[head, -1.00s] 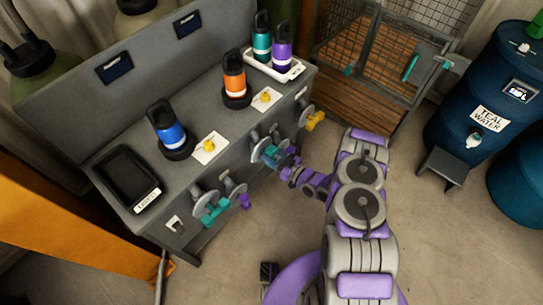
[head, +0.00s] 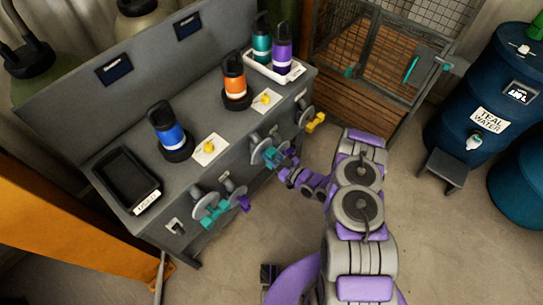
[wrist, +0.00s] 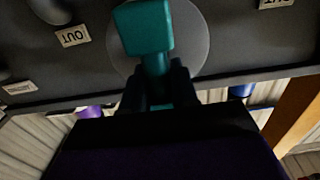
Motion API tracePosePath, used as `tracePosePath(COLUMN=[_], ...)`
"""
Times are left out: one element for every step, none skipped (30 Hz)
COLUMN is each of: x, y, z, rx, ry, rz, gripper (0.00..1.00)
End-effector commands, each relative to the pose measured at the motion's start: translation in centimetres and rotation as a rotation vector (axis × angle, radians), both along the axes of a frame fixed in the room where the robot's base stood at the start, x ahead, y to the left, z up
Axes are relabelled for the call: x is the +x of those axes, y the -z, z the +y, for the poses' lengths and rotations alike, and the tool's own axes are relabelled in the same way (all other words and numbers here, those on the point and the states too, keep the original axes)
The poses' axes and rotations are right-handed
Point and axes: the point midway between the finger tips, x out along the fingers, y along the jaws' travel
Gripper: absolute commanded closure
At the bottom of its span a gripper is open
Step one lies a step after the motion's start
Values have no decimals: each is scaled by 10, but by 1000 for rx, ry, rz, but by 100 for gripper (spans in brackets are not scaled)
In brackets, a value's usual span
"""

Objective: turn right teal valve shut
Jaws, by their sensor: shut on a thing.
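The right teal valve (head: 270,154) sits on the front of the grey bench, with a round grey disc behind its teal handle. My gripper (head: 284,163) reaches it from the right and is shut on the handle. In the wrist view the teal handle (wrist: 146,30) has a blocky end against the grey disc, and its narrower stem runs down between the dark fingers of my gripper (wrist: 157,85). The fingers hide part of the stem. The left teal valve (head: 214,213) is lower left on the same front, apart from my gripper.
A purple valve (head: 243,203) and a yellow valve (head: 316,122) stick out from the bench front. Blue (head: 165,127) and orange (head: 234,77) bottles stand on top. A step (head: 444,170) stands by the teal water barrel (head: 480,85). The floor (head: 210,275) before the bench is mostly clear.

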Motion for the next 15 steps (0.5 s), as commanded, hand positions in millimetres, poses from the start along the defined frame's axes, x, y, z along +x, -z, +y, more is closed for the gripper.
tracePosePath(x=[0, 0, 0, 0, 0, 0, 1, 1, 1, 1, 1, 2, 2, 2, 3], y=[0, 0, 0, 0, 0, 0, 0, 0, 0, -1, -1, -1, -1, -1, -1], z=[0, 0, 0, 0, -1, -1, -1, -1, -1, -1, -2, -2, -2, -2, -3], rx=[1, 2, 5, 7, 10, 15, 21, 28, 38, 48, 57, 72, 86, 99, 119], ry=[0, 0, 1, 1, 1, 2, 2, 2, 1, 1, 1, 2, 2, 2, 2], rz=[2, 3, 6, 9, 14, 21, 28, 38, 50, 63, 75, 94, 110, 127, 152], gripper=[100, 100, 100, 100, 100, 100, 100, 100, 100, 100, 100, 100, 100, 100, 100])
